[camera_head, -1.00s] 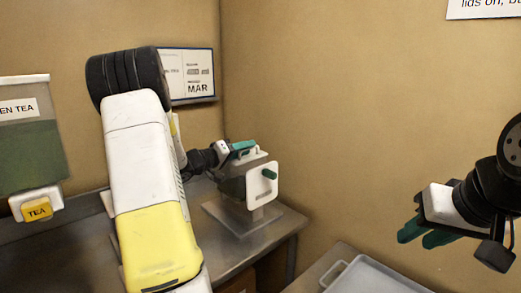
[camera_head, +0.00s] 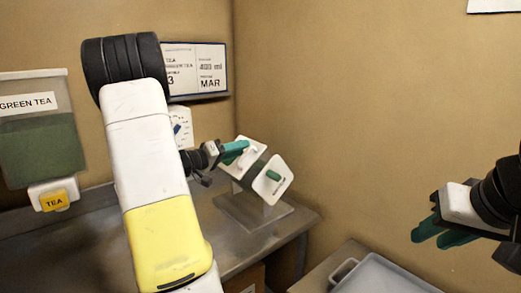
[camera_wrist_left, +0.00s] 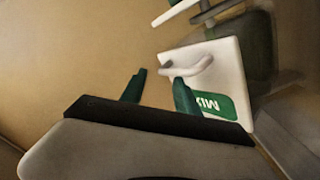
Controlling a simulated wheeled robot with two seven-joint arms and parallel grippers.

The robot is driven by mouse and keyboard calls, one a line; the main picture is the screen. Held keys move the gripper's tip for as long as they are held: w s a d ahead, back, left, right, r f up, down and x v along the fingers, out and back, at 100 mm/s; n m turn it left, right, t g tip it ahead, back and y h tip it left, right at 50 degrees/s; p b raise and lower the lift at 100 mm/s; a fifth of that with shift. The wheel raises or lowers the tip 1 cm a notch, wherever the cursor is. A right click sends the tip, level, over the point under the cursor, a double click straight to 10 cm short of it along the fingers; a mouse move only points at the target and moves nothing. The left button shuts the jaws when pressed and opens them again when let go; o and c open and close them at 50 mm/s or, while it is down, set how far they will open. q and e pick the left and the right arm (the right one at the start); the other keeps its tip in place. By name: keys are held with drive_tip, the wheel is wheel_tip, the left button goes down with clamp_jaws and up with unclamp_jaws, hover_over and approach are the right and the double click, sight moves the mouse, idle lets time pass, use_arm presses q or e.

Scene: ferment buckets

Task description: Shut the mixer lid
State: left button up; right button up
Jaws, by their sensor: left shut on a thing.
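The mixer stands on the grey table, with a flat grey base (camera_head: 278,212) and a post. Its upper part, a white lid (camera_head: 243,152) and a white front panel with a green knob (camera_head: 272,175), is tilted. My left gripper (camera_head: 236,150) is at the white handle on the lid. In the left wrist view, the looped white handle (camera_wrist_left: 196,68) is at the green fingertips, and the gripper is shut on it; the exact contact is hard to see. A green label shows on the white plate (camera_wrist_left: 225,60). My right gripper (camera_head: 440,232) is open and empty at the right.
A green tea dispenser (camera_head: 40,140) with a yellow TEA tag is on the left wall. A notice board (camera_head: 210,70) hangs behind my left arm. A grey tray (camera_head: 385,277) lies at the bottom right. The table (camera_head: 230,245) before the mixer is clear.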

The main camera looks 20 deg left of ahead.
use_arm(q)
drive_tip(key=shift+s, duration=0.1)
drive_tip(key=v, duration=0.9)
idle(0.7)
drive_tip(key=shift+r, duration=0.1)
